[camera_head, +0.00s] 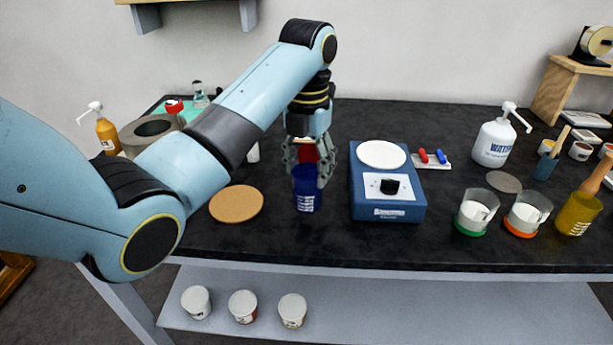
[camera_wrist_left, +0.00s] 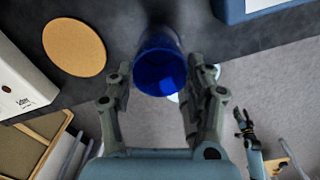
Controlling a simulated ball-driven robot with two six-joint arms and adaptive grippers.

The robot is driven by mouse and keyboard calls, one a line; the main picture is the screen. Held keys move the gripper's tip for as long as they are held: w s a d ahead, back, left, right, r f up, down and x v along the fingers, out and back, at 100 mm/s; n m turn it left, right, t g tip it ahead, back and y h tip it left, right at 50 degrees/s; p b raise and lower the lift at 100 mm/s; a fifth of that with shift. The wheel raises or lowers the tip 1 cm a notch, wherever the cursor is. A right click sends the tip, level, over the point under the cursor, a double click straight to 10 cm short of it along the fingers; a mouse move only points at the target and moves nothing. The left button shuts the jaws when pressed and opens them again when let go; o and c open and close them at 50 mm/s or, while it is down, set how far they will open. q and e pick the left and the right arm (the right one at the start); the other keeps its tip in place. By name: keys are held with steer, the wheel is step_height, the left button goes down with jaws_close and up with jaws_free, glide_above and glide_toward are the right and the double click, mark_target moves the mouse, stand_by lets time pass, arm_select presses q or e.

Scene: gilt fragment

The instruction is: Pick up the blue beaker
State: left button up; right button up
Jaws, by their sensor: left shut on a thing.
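The blue beaker (camera_head: 306,190) is upright at the middle of the black bench, between a round cork mat and a blue hotplate. My left gripper (camera_head: 310,168) comes down on it from above, with its fingers on both sides of the rim. In the left wrist view, the beaker (camera_wrist_left: 158,62) sits between the two fingers (camera_wrist_left: 160,88), which are shut on it. I cannot tell whether its base touches the bench. My right gripper (camera_wrist_left: 244,124) shows small at the right of the left wrist view; its jaw state is unclear.
The cork mat (camera_head: 237,204) lies left of the beaker, and the hotplate (camera_head: 388,213) stands close on its right. Bare bench lies in front of the beaker.

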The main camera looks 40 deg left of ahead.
arm_select(q)
steer(key=s+d+r+p, duration=0.5)
steer(key=d+r+p, duration=0.1)
steer(key=d, duration=0.3)
steer(key=shift+s+d+r+p, duration=0.25)
steer(key=shift+d+p, duration=0.05)
steer(key=shift+d, duration=0.05)
steer(key=shift+d+f, duration=0.1)
stand_by(1.6)
